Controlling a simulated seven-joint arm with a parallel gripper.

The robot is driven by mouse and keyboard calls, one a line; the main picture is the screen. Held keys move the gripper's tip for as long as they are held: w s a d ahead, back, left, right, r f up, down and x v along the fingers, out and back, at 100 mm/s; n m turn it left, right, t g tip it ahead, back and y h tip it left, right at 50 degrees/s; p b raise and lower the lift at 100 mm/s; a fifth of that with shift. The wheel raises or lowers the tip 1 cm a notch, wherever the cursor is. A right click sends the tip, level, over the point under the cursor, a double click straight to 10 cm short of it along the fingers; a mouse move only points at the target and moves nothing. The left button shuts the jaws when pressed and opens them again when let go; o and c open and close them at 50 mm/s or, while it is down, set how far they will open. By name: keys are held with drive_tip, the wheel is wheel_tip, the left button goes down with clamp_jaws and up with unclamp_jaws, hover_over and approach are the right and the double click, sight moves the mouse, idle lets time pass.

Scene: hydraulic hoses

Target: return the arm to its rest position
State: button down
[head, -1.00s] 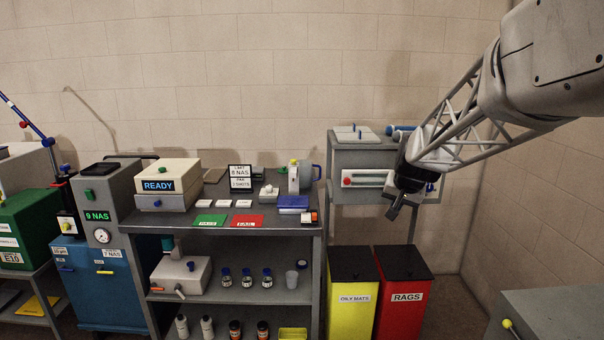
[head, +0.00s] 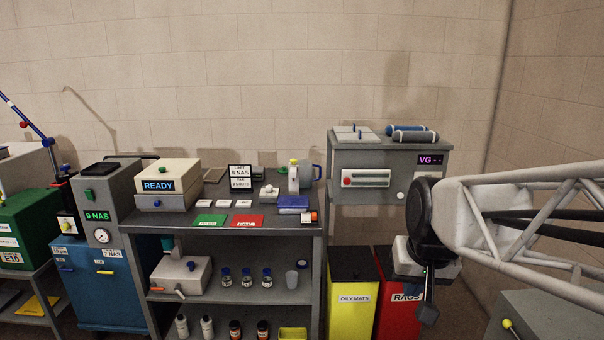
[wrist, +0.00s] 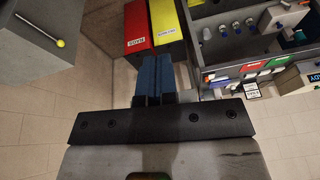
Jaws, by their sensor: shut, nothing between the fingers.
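My gripper (head: 428,312) hangs at the right of the head view, pointing down in front of the red rags bin (head: 387,292). Its fingers are shut and empty. In the wrist view the blue-grey fingers (wrist: 152,78) lie together, with the red bin (wrist: 137,28) and the yellow bin (wrist: 167,20) beyond them. My arm reaches in from the right edge of the head view. The gripper appears apart from the bins and the bench.
The grey bench (head: 225,229) with cards, bottles and a READY box (head: 167,171) stands left of the yellow bin (head: 351,292). A cabinet (head: 345,157) marked VG is behind the bins. A grey box with a yellow-knobbed lever (head: 508,324) is at lower right.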

drive_tip(key=s+f+n+g, duration=0.1)
drive_tip(key=s+f, duration=0.2)
drive_tip(key=s, duration=0.9)
drive_tip(key=shift+a+f+h, duration=0.3)
